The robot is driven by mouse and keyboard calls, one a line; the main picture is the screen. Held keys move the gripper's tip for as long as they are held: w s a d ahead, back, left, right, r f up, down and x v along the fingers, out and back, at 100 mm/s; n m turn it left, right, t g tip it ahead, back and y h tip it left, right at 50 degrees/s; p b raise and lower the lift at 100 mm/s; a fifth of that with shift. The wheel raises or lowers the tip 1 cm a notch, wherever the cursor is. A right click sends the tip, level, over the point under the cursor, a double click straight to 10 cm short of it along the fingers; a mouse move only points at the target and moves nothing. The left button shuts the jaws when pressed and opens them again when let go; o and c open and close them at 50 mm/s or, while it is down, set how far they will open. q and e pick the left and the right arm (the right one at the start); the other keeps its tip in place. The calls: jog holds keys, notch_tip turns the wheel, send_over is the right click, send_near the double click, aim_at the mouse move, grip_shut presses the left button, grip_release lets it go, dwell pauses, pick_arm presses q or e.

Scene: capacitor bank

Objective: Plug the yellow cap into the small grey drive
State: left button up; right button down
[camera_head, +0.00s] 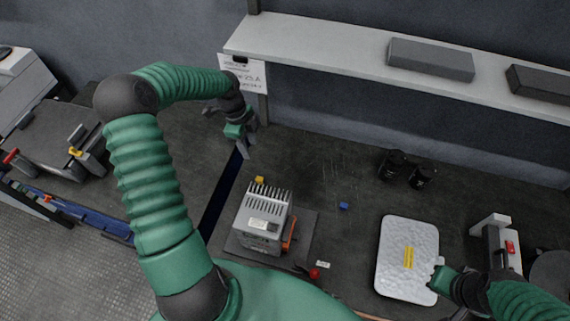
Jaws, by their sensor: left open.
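The small grey drive (262,222) is a finned grey box with a white label and an orange part on its right side, standing on a dark plate (302,238). A small yellow block (259,180), perhaps the yellow cap, shows just behind the drive's fins; I cannot tell whether it touches the drive. My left gripper (244,147) is open above the bench, behind the drive and the yellow block and apart from both. My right gripper (437,277) is at the right edge of a white tray; its fingers are too small to read.
A blue cube (343,206) and two black cylinders (392,164) stand behind. A red knob (315,273) is near the front. A shelf (330,48) overhangs the back. The bench between cube and drive is clear.

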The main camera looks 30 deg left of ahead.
pick_arm(q)
send_over(259, 178)
jog(key=a, duration=0.1)
notch_tip(259, 178, down, 11)
jog(key=shift+w+a+r, duration=0.1)
jog(key=shift+w+f, duration=0.1)
jog(key=shift+f, duration=0.2)
pick_arm(e)
jog(key=shift+s+a+r, duration=0.1)
jog(key=shift+s+r, duration=0.25)
jog(key=shift+s, duration=0.2)
pick_arm(q)
jog(key=shift+f, duration=0.15)
jog(key=f, duration=0.2)
jog(key=d+f+p, duration=0.1)
jog(key=f, duration=0.1)
jog(key=shift+s, duration=0.25)
jog(key=shift+f, duration=0.4)
pick_arm(e)
jog(key=shift+r, duration=0.5)
